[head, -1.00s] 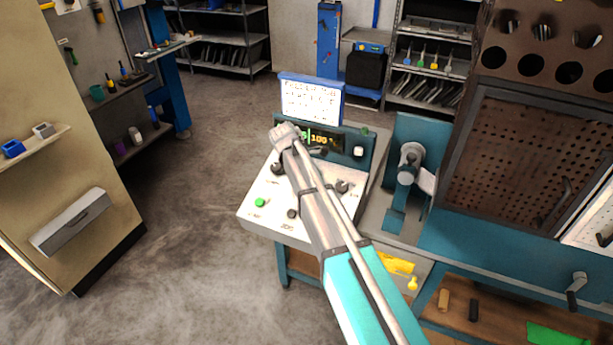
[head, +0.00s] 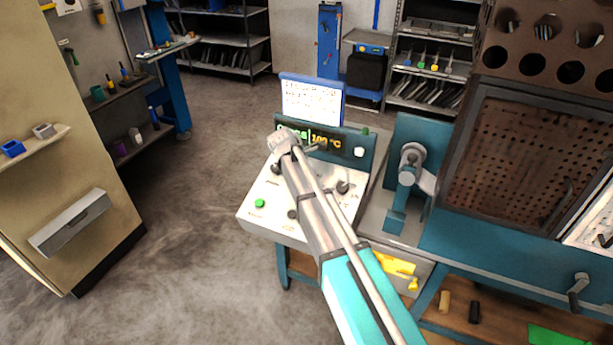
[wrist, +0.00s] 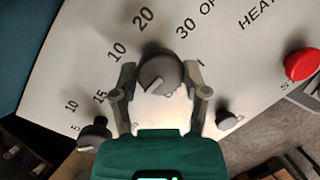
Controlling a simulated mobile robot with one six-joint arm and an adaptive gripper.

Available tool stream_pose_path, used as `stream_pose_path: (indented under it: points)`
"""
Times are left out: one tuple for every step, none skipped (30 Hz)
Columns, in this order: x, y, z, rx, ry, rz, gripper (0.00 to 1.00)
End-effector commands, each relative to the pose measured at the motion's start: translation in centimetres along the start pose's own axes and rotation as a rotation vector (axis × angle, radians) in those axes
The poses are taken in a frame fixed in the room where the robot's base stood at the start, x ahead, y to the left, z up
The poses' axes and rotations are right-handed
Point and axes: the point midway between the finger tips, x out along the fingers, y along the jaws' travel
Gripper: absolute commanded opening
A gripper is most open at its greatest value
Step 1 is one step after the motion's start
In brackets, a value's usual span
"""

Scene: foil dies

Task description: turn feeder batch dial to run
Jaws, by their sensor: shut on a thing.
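In the wrist view, my gripper (wrist: 160,77) is shut on a round dark dial knob (wrist: 160,66), one finger on each side. The knob has a pale notch on its face. Printed marks 10, 20 and 30 and part of "OFF" lie on the white panel (wrist: 225,50) beyond it. I cannot read a name for this dial. In the head view, my arm lies across the white control panel (head: 255,222), and my fingers and the held knob are hidden.
A red button (wrist: 302,64) is at the right in the wrist view. Smaller dark knobs sit at lower left (wrist: 94,133) and lower right (wrist: 227,119). In the head view, a green button (head: 260,203), a display (head: 328,141) and a lever press (head: 408,175) are close to my arm.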

Motion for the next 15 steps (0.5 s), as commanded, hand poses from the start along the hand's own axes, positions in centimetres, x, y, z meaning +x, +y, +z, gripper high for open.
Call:
stream_pose_path:
  points:
    - [0.03,-0.06,0.01,-0.001,0.000,-0.002,0.11]
    - [0.03,-0.07,0.01,-0.001,0.000,-0.002,0.11]
    - [0.03,-0.07,0.01,-0.001,0.000,-0.002,0.64]
    - [0.03,-0.07,0.02,-0.001,0.000,-0.002,0.70]
    - [0.03,-0.05,0.02,-0.001,0.000,-0.002,0.75]
    - [0.03,-0.05,0.01,-0.001,0.000,-0.002,0.83]
    - [0.02,-0.05,0.01,0.000,0.000,-0.001,0.88]
    - [0.02,-0.05,0.02,0.000,0.000,-0.001,0.92]
    - [0.02,-0.04,0.02,0.000,0.000,-0.001,0.92]
    - [0.02,-0.04,0.02,0.000,0.000,-0.001,0.92]
    - [0.02,-0.03,0.02,0.000,0.000,-0.001,0.92]
    - [0.02,-0.03,0.01,0.000,0.000,-0.001,0.92]
    - [0.02,-0.03,0.02,0.000,0.000,-0.001,0.92]
    - [0.02,-0.02,0.02,0.000,0.000,-0.001,0.92]
    - [0.01,-0.02,0.02,0.000,0.000,-0.001,0.92]
